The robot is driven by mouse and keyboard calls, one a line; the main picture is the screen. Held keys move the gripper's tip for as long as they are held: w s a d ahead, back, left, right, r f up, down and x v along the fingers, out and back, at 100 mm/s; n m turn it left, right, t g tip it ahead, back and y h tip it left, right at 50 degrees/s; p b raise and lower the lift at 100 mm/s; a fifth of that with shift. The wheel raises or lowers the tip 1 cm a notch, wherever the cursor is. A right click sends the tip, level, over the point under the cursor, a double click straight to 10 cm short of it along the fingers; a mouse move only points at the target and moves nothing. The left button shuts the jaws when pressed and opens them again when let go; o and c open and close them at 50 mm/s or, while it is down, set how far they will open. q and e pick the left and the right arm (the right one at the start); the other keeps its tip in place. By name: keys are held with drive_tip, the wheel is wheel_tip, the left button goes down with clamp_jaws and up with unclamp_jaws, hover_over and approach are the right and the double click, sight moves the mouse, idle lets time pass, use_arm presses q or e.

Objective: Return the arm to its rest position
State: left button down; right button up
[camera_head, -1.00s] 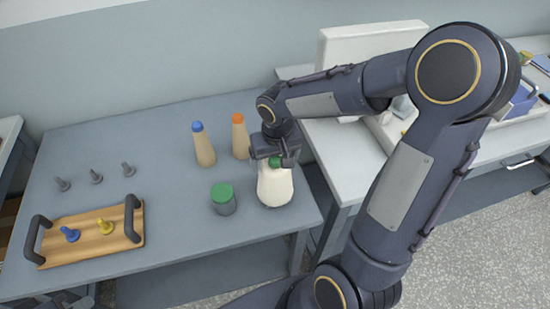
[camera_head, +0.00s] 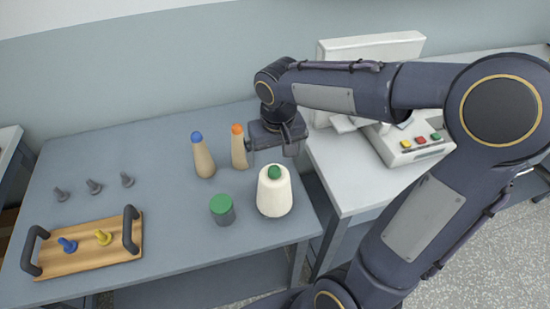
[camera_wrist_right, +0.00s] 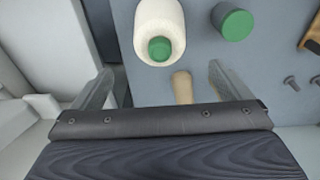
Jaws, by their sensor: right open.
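My right gripper (camera_head: 277,150) is open and empty above the back right of the grey table (camera_head: 120,135). Its two spread fingers also show in the right wrist view (camera_wrist_right: 165,90). A white bobbin with a green top (camera_head: 274,193) stands upright on the table just in front of the gripper, apart from it; it also shows in the right wrist view (camera_wrist_right: 160,25). My right arm reaches across the right half of the head view. My left gripper is not in view.
An orange-topped cone (camera_head: 239,150) stands close left of the gripper, beside a blue-topped cone (camera_head: 203,158). A green-lidded pot (camera_head: 222,209) stands left of the bobbin. A wooden tray (camera_head: 80,262) holds blue and yellow pegs. A button box (camera_head: 410,148) sits on the right bench.

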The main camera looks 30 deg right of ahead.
idle(0.4)
drive_tip(key=s+a+t+y, duration=0.2)
drive_tip(key=s, duration=0.6)
drive_tip(key=s+a+r+t+y, duration=0.1)
drive_tip(key=s+a+t+y, duration=0.1)
drive_tip(key=s, duration=0.6)
drive_tip(key=shift+n, duration=0.3)
